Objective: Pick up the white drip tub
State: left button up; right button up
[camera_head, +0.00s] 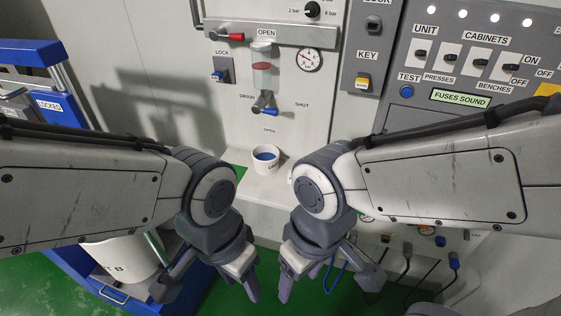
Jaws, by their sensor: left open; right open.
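A small white tub (266,166) with blue inside stands upright on the pale ledge, below the drain valve (264,103).
The panel behind carries a red-handled valve (230,36), a gauge (308,59) and a key switch (363,82). A white drum (122,258) stands in a blue frame at lower left. Hoses and connectors (407,250) hang at lower right. Green floor shows below.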

aim_at(265, 157)
jog(key=u, duration=0.35)
jog(key=i, duration=1.2)
jog(key=u, duration=0.1)
